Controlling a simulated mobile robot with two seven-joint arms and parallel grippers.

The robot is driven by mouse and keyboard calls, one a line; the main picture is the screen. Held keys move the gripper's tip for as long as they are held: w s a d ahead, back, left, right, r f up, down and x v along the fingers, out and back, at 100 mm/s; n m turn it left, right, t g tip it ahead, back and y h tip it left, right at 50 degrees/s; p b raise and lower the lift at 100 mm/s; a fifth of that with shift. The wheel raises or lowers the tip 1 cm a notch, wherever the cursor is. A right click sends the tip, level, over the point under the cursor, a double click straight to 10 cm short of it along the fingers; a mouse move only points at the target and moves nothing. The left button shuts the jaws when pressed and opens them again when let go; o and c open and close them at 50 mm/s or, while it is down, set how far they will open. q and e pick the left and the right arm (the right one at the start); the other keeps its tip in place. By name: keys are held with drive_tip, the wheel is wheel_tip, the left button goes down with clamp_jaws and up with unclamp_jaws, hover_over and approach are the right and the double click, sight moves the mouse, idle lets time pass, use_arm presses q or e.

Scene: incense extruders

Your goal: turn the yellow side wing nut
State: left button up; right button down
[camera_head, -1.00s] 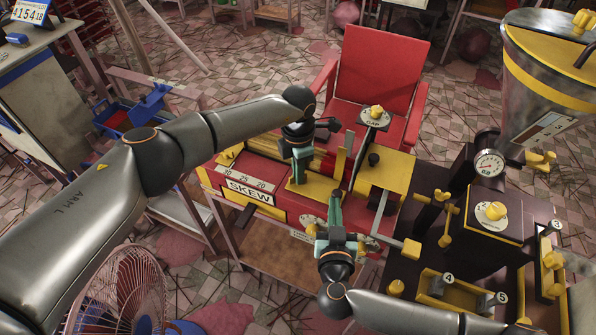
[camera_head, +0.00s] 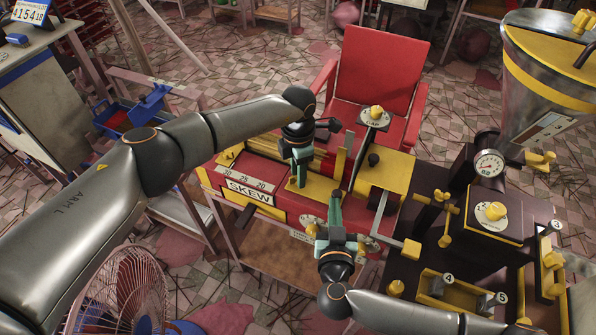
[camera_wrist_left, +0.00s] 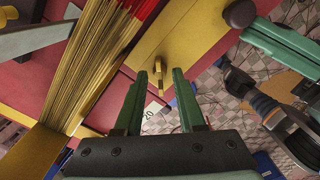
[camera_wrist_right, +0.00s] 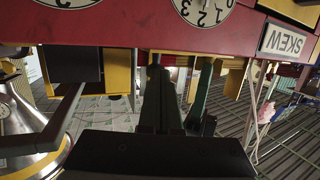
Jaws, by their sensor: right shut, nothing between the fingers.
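The yellow side wing nut (camera_wrist_left: 158,76) shows in the left wrist view as a small yellow piece on the face of a yellow panel (camera_wrist_left: 195,40). My left gripper (camera_wrist_left: 161,78) is open, with its green fingers on either side of the wing nut. I see a gap beside it and cannot tell whether either finger touches it. In the head view my left gripper (camera_head: 301,182) points down at the red and yellow machine (camera_head: 283,212), and I cannot make out the wing nut there. My right gripper (camera_head: 335,203) is shut and empty, in front of the machine.
A bundle of incense sticks (camera_wrist_left: 95,60) lies left of my left fingers. A dark machine with a gauge (camera_head: 489,163) and yellow knobs stands on the right. A red chair (camera_head: 378,85) is behind. A fan (camera_head: 122,290) stands at the lower left.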

use_arm(q)
wheel_tip(320, 180, up, 12)
idle(0.5)
